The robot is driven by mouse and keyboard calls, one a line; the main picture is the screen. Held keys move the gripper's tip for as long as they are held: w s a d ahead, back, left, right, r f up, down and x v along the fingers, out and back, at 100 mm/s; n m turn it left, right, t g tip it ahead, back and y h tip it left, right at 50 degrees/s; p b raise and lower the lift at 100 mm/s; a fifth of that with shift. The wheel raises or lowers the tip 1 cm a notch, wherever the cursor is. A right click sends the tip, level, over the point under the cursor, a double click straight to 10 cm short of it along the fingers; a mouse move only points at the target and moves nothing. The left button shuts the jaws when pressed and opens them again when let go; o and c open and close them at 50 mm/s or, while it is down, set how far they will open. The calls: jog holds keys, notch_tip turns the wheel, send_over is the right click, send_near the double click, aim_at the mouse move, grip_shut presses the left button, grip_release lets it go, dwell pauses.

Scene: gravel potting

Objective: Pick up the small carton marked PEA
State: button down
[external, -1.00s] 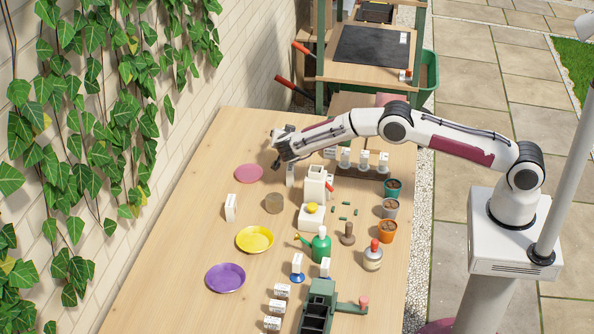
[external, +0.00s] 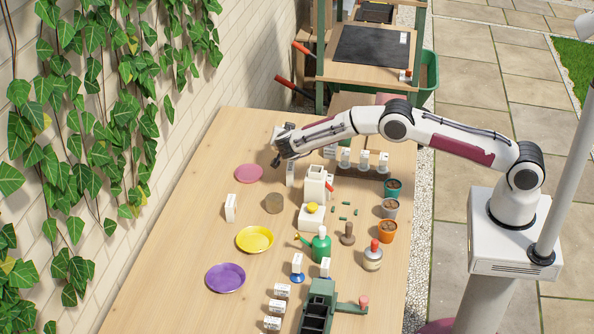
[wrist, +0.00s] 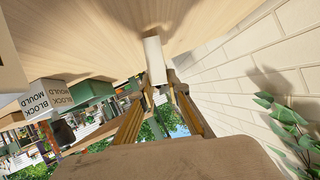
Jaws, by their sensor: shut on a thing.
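My gripper (external: 279,157) is over the far part of the table, between the pink saucer and the white bottles. In the wrist view my gripper (wrist: 160,82) is shut on a narrow white carton (wrist: 154,57), gripped near one end, with the other end toward the table. No lettering can be read on its visible face. In the external view a small white carton (external: 290,173) shows upright just below my gripper; whether it is the one held is hard to tell. Another white carton (external: 230,208) stands alone at the left. No PEA mark is legible.
A pink saucer (external: 249,180), a yellow saucer (external: 254,248) and a purple saucer (external: 225,286) lie along the left. The brick wall (wrist: 285,60) is close by.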

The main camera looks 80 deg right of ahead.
notch_tip(320, 180, up, 9)
jog(key=shift+r, duration=0.1)
dwell(0.4)
